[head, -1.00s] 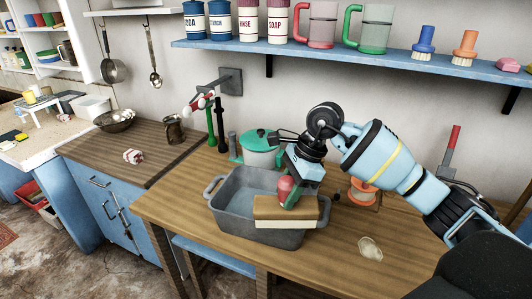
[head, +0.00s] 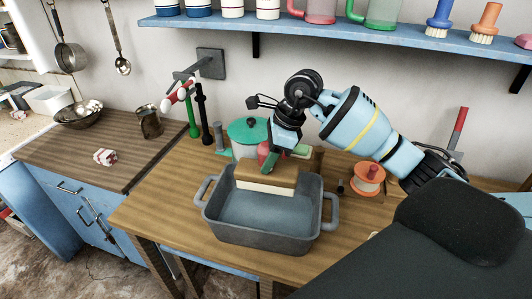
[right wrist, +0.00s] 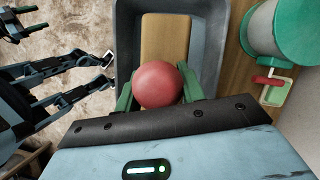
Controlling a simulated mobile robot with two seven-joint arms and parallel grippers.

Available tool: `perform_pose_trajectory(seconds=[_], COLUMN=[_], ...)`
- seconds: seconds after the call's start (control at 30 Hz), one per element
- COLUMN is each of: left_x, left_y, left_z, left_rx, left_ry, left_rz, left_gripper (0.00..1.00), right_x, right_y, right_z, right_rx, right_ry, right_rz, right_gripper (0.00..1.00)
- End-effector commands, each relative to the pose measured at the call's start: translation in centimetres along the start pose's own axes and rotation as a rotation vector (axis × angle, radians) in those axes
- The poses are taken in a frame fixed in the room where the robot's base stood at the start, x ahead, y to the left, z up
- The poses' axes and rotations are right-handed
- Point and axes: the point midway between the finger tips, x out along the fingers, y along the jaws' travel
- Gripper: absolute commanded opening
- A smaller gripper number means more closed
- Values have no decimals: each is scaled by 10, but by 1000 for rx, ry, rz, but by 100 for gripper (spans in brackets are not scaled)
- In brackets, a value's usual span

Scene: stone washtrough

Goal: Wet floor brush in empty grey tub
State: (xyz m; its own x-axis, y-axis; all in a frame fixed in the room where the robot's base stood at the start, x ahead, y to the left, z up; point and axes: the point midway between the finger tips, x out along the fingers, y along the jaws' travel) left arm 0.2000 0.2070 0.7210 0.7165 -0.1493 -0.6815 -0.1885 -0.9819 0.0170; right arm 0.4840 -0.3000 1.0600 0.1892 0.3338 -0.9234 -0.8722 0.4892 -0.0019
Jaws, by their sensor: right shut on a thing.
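The floor brush (head: 266,174) has a wooden block, cream bristles and a red knob. My right gripper (head: 284,152) is shut on that knob, which shows between its green fingers in the right wrist view (right wrist: 158,84). The grey tub (head: 262,238) stands on the wooden table, its visible inside bare. In the head view the brush overlaps the tub's back rim, bristles down and roughly level. In the right wrist view the block (right wrist: 165,38) lies within the tub's outline. I cannot tell how high the bristles hang.
A green-lidded pot (head: 248,130) stands close behind the tub. A wall tap (head: 188,92) is behind to the left, and an orange spool (head: 368,180) is to the right. The table left of the tub is clear. A blue shelf (head: 400,38) runs above.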

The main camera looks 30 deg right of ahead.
Motion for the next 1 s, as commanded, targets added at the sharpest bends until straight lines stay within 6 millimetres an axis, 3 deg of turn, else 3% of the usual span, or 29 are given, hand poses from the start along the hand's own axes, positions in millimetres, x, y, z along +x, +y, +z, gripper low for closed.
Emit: perform_pose_trajectory(seconds=[0.53,1.0], left_x=[3,6], left_y=[5,13], left_z=[20,50], left_rx=[-14,-34], left_ry=[-37,-91], left_rz=[10,18], left_gripper=[64,64], right_x=[46,83], right_y=[0,0], right_z=[-19,-34], right_rx=[2,1], right_ry=[2,1], right_rz=[4,5], right_gripper=[21,21])
